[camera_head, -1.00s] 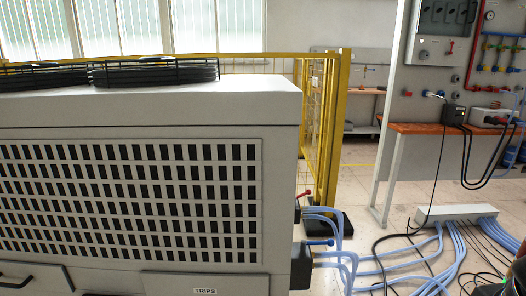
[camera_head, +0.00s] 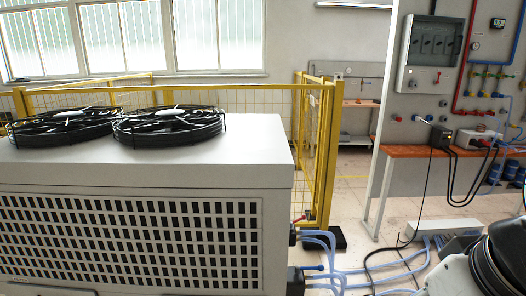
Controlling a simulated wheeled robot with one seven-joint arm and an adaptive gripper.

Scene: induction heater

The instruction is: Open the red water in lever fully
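A small red lever (camera_head: 302,217) sits on the right side of the large light-grey chiller cabinet (camera_head: 276,160), beside the upper pale-blue hoses (camera_head: 322,236). A blue lever (camera_head: 313,268) sits below it, above the lower hoses. The red lever is small here, and its exact angle is hard to tell. My gripper is not visible. Only part of my arm (camera_head: 490,268), white and black, shows at the lower right, well apart from both levers.
Two black fans (camera_head: 168,124) top the cabinet. A yellow mesh fence (camera_head: 322,150) stands behind it. A hose manifold (camera_head: 440,229) and cables lie on the floor to the right. An orange bench (camera_head: 410,151) stands by the wall panel.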

